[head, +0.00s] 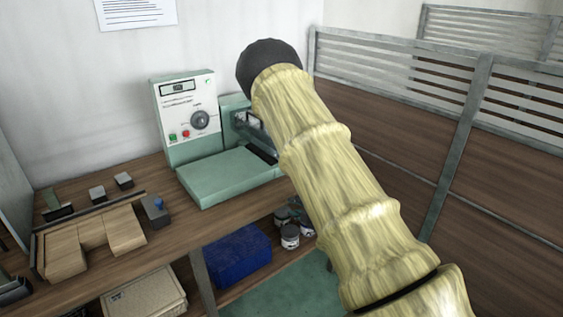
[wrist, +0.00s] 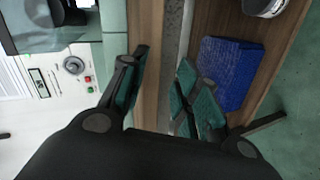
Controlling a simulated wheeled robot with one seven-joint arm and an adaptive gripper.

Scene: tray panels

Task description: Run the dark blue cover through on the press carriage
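A dark blue, block-like piece (head: 238,255) lies on the lower shelf under the bench; it is the only large dark blue thing in view and also shows in the wrist view (wrist: 230,72). The pale green press (head: 185,115) stands on the bench against the wall, with a dial and buttons. Its flat green carriage (head: 228,175) juts forward, with nothing on it. My gripper (wrist: 162,92) is open and empty, its teal pads apart above the bench edge, left of the blue piece in the wrist view. My arm hides it in the head view.
Round tins (head: 290,236) stand right of the blue piece. A beige box (head: 145,295) is at lower left. Wooden blocks (head: 90,240) and small grey pieces (head: 124,181) occupy the bench's left. A slatted partition (head: 450,130) closes off the right side.

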